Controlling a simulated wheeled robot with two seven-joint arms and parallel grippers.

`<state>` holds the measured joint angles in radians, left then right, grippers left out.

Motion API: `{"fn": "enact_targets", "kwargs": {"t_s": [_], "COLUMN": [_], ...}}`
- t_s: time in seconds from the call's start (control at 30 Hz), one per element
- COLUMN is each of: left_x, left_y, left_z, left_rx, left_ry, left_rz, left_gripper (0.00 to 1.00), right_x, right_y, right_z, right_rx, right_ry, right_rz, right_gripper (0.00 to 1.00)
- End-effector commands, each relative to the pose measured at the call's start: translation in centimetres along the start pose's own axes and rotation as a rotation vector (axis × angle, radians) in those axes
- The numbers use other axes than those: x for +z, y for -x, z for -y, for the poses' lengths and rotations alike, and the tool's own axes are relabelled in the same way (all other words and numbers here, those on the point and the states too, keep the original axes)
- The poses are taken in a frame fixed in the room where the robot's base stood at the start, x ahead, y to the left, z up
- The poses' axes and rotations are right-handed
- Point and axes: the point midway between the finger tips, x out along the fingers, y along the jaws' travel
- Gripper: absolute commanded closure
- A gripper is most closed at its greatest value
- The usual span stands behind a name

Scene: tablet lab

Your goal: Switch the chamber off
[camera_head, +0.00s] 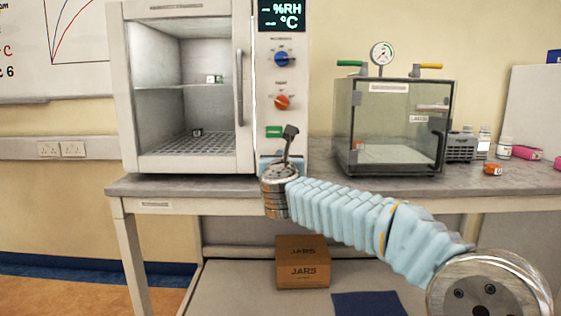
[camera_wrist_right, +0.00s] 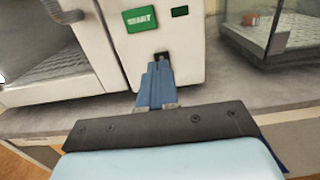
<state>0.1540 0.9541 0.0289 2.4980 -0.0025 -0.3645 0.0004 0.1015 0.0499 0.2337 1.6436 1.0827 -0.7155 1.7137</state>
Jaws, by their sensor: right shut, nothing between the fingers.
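The chamber (camera_head: 118,60) is a white cabinet on the bench with a glass-fronted door and a control panel (camera_head: 263,115) on its right side. Its display (camera_head: 282,15) shows dashes beside %RH and °C. Below are a blue knob (camera_head: 285,59), a red-orange knob (camera_head: 283,102) and a green START button (camera_head: 274,132), which also shows in the right wrist view (camera_wrist_right: 139,19). A small black switch or opening (camera_wrist_right: 162,56) sits low on the panel. My right gripper (camera_head: 290,132) is shut and empty, its fingertips (camera_wrist_right: 158,66) at or just below that black part; contact is unclear.
A clear glass box (camera_head: 345,120) with a gauge (camera_head: 382,53) stands right of the chamber. Small bottles (camera_head: 504,148) and an orange box (camera_head: 492,169) sit further right. A JARS carton (camera_head: 302,262) is on the lower shelf. The bench strip before the panel is clear.

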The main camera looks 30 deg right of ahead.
Motion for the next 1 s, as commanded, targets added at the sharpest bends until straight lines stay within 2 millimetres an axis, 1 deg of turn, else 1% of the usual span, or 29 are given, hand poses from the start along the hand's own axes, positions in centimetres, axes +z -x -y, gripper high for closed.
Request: {"fn": "enact_targets", "kwargs": {"t_s": [0.03, 0.3, 0.4, 0.5, 0.67, 1.0], "left_x": [0.0, 0.0, -0.1, -0.1, -0.1, -0.1], "left_y": [-0.4, -1.1, -1.2, -1.3, -1.3, -1.3], "left_z": [0.1, 0.5, 0.7, 0.7, 0.8, 0.8], "left_rx": [0.0, -0.002, -0.003, -0.004, -0.004, -0.004], "left_ry": [0.0, 0.002, 0.003, 0.004, 0.004, 0.004], "left_rz": [0.0, -0.002, -0.003, -0.003, -0.004, -0.004], "left_gripper": [1.0, 1.0, 1.0, 1.0, 1.0, 1.0], "right_x": [-0.1, 0.6, 0.9, 1.1, 1.1, 1.1], "right_y": [0.8, 5.2, 6.6, 7.5, 8.0, 8.0], "right_z": [0.0, -0.1, -0.1, -0.1, -0.1, -0.1], "right_rx": [0.0, 0.002, 0.001, 0.001, 0.0, 0.0], "right_ry": [0.0, -0.001, -0.002, 0.0, 0.0, 0.0], "right_rz": [0.0, 0.001, 0.0, -0.001, -0.002, -0.002], "right_gripper": [1.0, 1.0, 1.0, 1.0, 1.0, 1.0]}}
